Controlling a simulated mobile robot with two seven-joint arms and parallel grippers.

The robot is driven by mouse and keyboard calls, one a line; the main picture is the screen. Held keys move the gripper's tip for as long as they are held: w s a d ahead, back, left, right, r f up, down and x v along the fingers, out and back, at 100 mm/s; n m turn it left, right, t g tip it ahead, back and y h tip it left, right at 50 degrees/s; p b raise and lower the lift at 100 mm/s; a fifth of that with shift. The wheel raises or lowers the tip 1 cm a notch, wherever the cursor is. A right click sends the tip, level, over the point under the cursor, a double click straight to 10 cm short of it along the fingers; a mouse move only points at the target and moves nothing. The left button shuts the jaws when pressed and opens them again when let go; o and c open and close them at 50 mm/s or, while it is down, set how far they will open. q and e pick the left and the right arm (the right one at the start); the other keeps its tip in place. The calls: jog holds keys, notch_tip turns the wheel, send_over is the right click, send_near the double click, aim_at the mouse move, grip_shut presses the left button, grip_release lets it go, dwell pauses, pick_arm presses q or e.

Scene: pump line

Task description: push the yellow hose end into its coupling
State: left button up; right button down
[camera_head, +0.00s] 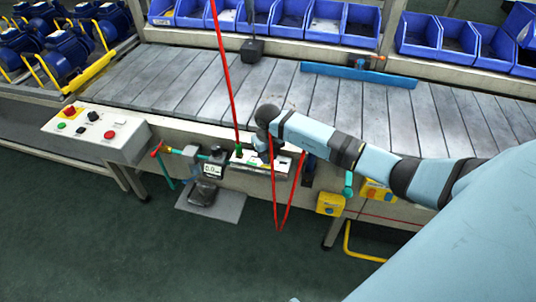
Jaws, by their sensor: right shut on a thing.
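My right gripper (264,153) is at the front side of the conveyor, above a pale fixture plate (284,166). It points down and is small and dark here. It is shut on a hose end, which the fingers and wrist hide; I see no yellow on it. A red hose (280,228) hangs in a loop just below and beside the gripper. I cannot make out the coupling or whether the hose end touches it. A green fitting (238,152) stands at the plate's left, under a straight red line (228,85). My left gripper is not in view.
A control box (97,132) with buttons stands at the left. A gauge (212,170) and a teal valve are left of the plate. Yellow boxes (330,203) are to its right. The slatted conveyor (200,85) behind is mostly clear. Blue bins (326,20) line the back.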

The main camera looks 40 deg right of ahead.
jog(key=shift+f, duration=0.4)
dwell(1.4)
jog(key=c, duration=0.9)
grip_release()
jog(key=shift+o, duration=0.5)
jog(key=shift+r, duration=0.15)
jog(key=shift+r+p, duration=2.45)
jog(key=shift+r, duration=0.95)
